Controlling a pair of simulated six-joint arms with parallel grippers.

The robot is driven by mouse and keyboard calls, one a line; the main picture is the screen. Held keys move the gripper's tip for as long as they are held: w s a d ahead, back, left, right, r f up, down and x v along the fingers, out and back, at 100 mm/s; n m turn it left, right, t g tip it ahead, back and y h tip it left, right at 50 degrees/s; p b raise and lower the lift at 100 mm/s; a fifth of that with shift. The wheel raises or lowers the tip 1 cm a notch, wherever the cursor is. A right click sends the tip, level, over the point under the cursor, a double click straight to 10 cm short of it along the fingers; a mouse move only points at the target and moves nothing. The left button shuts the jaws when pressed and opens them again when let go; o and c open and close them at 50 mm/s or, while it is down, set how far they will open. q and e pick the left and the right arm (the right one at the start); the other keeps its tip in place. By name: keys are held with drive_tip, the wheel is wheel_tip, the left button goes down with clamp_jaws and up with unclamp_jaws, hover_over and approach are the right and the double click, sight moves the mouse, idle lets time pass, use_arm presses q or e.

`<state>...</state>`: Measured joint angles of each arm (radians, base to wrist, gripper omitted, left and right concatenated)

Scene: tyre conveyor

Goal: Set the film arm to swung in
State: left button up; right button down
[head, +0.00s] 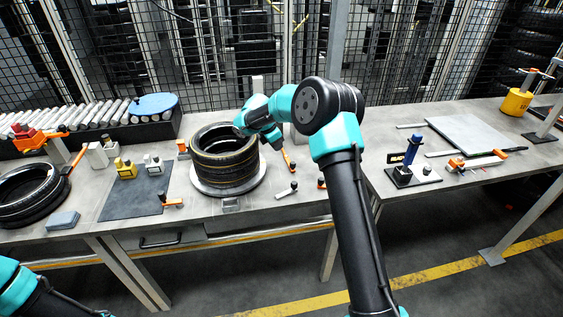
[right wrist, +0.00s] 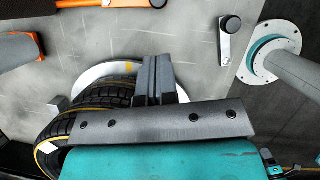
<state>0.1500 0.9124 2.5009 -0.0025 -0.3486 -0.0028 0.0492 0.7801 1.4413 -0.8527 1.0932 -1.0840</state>
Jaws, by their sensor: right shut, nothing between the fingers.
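An orange bar with a black knob (head: 288,159), which looks like the film arm, stands just right of the tyre stack (head: 222,155) in the head view. Its upper end is hidden by my right arm, so I cannot tell its full position. An orange bar (right wrist: 118,3) with a black knob also shows at the top edge of the right wrist view. My right gripper (right wrist: 153,68) is shut and empty, over the turntable's edge (right wrist: 90,72) beside the tyres (right wrist: 85,118). It is apart from the orange bar. My left gripper is out of view; only part of its arm shows.
A white lever with a black knob (head: 287,190) lies right of the turntable (head: 207,189); it shows in the right wrist view too (right wrist: 230,38). A dark mat (head: 133,198) lies left of the stack. The right table holds a blue-handled tool (head: 411,152) and grey plate (head: 470,133).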

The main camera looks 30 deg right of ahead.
hover_over(290, 169)
drive_tip(key=a, duration=0.2)
drive_tip(key=f, duration=0.9)
drive_tip(key=shift+w+f, duration=0.15)
drive_tip(key=shift+w, duration=0.05)
